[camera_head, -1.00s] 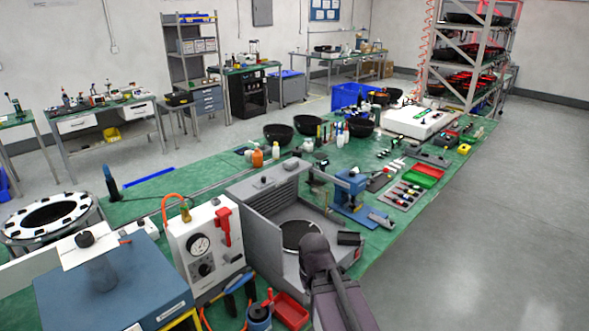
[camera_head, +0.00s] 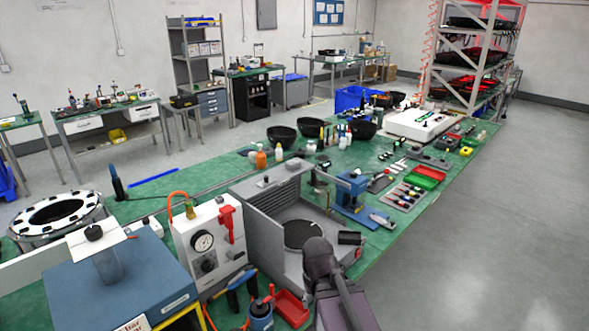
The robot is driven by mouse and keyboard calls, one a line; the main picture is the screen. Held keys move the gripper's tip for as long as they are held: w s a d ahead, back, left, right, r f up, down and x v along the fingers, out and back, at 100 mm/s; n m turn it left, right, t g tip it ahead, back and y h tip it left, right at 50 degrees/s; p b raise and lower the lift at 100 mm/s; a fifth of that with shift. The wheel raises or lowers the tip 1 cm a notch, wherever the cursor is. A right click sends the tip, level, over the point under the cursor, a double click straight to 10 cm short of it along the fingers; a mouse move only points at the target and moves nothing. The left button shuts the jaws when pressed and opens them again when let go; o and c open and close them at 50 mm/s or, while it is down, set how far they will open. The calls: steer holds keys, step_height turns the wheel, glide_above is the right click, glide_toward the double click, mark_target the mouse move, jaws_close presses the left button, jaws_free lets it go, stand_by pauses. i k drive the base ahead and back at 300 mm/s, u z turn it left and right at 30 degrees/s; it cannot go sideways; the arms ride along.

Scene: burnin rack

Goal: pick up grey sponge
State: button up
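I cannot single out a grey sponge for certain. A small dark grey block (camera_head: 350,238) sits at the right front edge of the grey open-fronted machine (camera_head: 262,228), but I cannot tell what it is. A flat dark grey piece (camera_head: 428,158) lies farther back on the green bench. Part of my own dark arm shows at the bottom centre, in front of the machine. My gripper's fingers do not show.
The green bench (camera_head: 150,206) is crowded. A white gauge unit (camera_head: 206,242), a blue box (camera_head: 120,275) and a red tray (camera_head: 292,309) are near. Open floor (camera_head: 500,240) lies right.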

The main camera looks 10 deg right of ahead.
mark_target(292, 164)
steer(key=k, duration=1.25)
steer(key=z, duration=0.75)
steer(key=i, duration=1.3)
steer(key=u, duration=0.4)
steer(key=i, duration=0.95)
steer(key=u, duration=0.3)
